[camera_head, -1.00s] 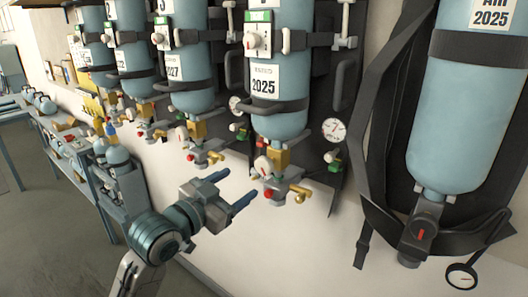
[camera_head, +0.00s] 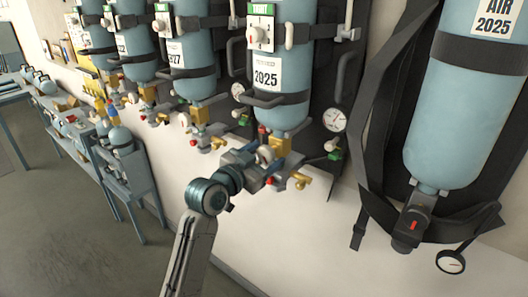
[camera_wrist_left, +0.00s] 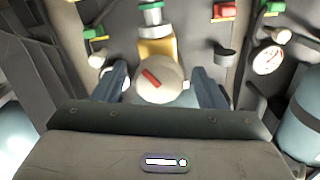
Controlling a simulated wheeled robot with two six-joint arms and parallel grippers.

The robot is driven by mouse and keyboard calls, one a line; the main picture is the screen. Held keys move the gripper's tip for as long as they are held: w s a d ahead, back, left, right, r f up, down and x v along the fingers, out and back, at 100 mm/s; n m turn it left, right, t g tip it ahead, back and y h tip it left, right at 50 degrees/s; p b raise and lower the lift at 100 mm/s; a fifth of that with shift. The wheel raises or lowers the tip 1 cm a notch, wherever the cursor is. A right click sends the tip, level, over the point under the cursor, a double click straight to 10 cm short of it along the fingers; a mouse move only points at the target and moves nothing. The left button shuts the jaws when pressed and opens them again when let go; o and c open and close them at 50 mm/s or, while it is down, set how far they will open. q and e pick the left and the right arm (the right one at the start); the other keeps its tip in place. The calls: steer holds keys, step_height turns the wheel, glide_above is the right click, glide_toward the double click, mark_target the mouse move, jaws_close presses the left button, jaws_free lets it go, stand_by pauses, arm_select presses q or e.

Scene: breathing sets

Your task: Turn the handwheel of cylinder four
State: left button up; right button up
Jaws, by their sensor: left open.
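The near cylinder (camera_head: 282,75) of the wall row is pale blue, with a 2025 label and a green tag. A brass valve (camera_head: 283,143) hangs under it. Its round cream handwheel (camera_head: 265,154) is partly hidden by my gripper. In the left wrist view the handwheel (camera_wrist_left: 158,88) shows in front, with a red mark on its face. My left gripper (camera_head: 267,158) is open at this valve. In the wrist view its two blue fingers (camera_wrist_left: 160,92) stand either side of the handwheel, with visible gaps. My right gripper is not in view.
A separate AIR 2025 cylinder (camera_head: 470,100) with black straps hangs at the right. A gauge (camera_head: 334,120) and green-marked fittings sit beside the valve. More cylinders (camera_head: 187,60) line the wall leftward. A bench (camera_head: 125,175) stands at left; the floor (camera_head: 60,240) before it is clear.

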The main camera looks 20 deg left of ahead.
arm_select(q)
steer(key=shift+d, duration=0.1)
steer(key=c, duration=1)
steer(key=shift+f+m+b, duration=0.15)
steer(key=shift+m+b, duration=1.05)
steer(key=shift+m, duration=0.1)
steer(key=shift+m+b, duration=1.2)
steer(key=shift+m, duration=0.6)
steer(key=o, duration=1)
